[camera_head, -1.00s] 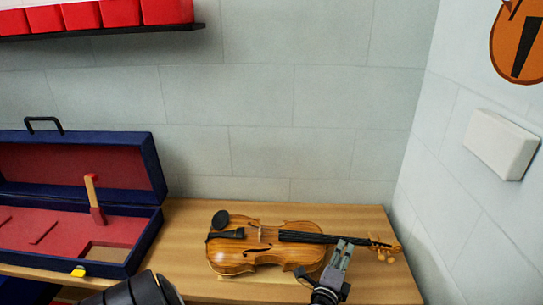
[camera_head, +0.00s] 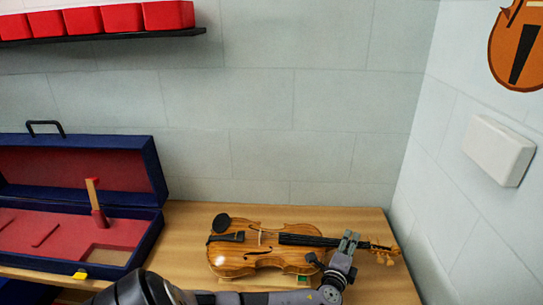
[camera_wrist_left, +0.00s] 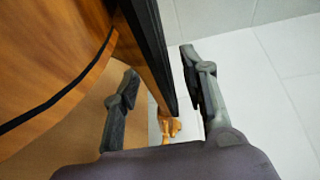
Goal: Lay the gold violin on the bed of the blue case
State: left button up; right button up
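The golden-brown violin (camera_head: 262,255) lies on the wooden bench, its neck and scroll pointing right. It also shows large and close in the left wrist view (camera_wrist_left: 45,50). My left gripper (camera_head: 348,242) is at the violin's neck, near the scroll end. In the left wrist view my left gripper (camera_wrist_left: 163,75) is open, with the dark fingerboard and neck between its two fingers and gaps visible. The blue case (camera_head: 150,240) stands open at left, with a red bed (camera_head: 65,238) and red-lined lid. My right gripper is not seen.
A wooden post on a red block (camera_head: 95,203) stands in the case. A black shelf (camera_head: 110,36) with several red boxes hangs at upper left. A white box (camera_head: 498,150) and an orange violin-shaped piece (camera_head: 520,45) are on the right wall. Bare bench (camera_head: 185,225) lies between case and violin.

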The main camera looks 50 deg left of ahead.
pick_arm(q)
grip_shut()
dwell(0.8)
